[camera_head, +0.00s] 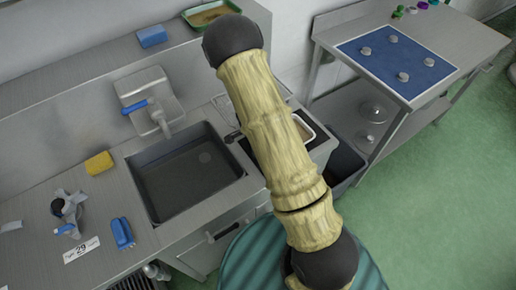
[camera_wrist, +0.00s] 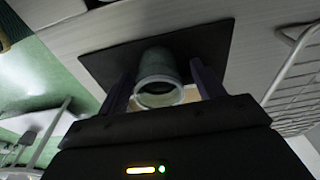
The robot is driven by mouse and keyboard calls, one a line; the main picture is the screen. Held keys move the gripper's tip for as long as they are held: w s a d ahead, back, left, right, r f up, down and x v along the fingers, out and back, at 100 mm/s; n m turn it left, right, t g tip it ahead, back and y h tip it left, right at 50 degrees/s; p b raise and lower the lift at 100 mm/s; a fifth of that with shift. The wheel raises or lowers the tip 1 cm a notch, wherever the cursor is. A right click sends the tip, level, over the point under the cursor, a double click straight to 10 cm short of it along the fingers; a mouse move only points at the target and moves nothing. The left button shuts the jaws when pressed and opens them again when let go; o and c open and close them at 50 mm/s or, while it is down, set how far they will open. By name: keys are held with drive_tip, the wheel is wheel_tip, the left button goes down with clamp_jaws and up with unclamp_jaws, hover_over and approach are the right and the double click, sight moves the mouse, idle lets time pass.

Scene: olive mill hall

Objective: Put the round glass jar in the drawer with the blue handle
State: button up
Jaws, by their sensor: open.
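In the wrist view a round, pale-green glass jar (camera_wrist: 160,78) stands on a dark square mat (camera_wrist: 108,62), its open mouth towards the camera. My gripper (camera_wrist: 163,88) is open, with one dark finger on each side of the jar. I cannot tell whether the fingers touch it. In the head view my arm hides the gripper and the jar. A drawer front with a dark handle (camera_head: 222,234) shows below the sink counter. I see no blue drawer handle in either view.
A grey sink (camera_head: 185,172) with a blue-levered tap lies left of my arm. A yellow sponge (camera_head: 99,163) and a blue brush (camera_head: 122,234) lie on the counter. A steel table with a blue mat (camera_head: 418,70) stands right. A wire rack (camera_wrist: 292,85) is right of the jar.

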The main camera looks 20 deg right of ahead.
drive_tip(key=c, duration=1.2)
drive_tip(key=shift+r, duration=0.15)
wheel_tip(320, 180, up, 10)
drive_tip(key=shift+f+b, duration=0.1)
drive_tip(key=shift+b, duration=0.6)
